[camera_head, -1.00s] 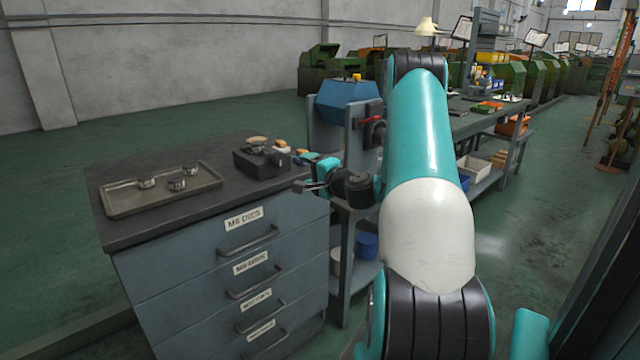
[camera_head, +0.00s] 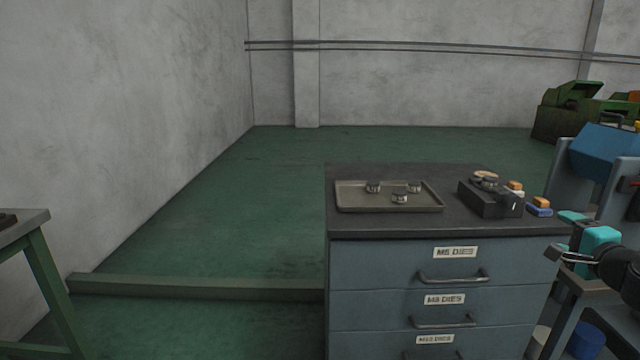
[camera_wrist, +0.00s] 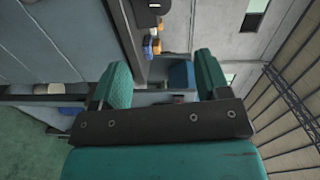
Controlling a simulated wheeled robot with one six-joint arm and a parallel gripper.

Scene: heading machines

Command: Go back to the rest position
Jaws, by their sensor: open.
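My gripper (camera_head: 568,236) shows at the right edge of the head view, beside the right end of a blue-grey drawer cabinet (camera_head: 385,283). In the wrist view its two teal fingers (camera_wrist: 163,80) stand wide apart with nothing held between them. The rest of my arm is mostly outside the head view. On the dark cabinet top lies a shallow tray (camera_head: 350,206) with three small round metal pieces (camera_head: 400,198). Right of it sits a dark block (camera_head: 488,204) with round pieces on top.
Small orange and blue items (camera_head: 540,207) lie at the cabinet top's right end, close to my gripper. A blue machine (camera_head: 603,150) stands at the right. A green-legged table (camera_head: 50,275) is at the left edge. Green floor between the table and cabinet is open, apart from a low beam (camera_head: 200,287).

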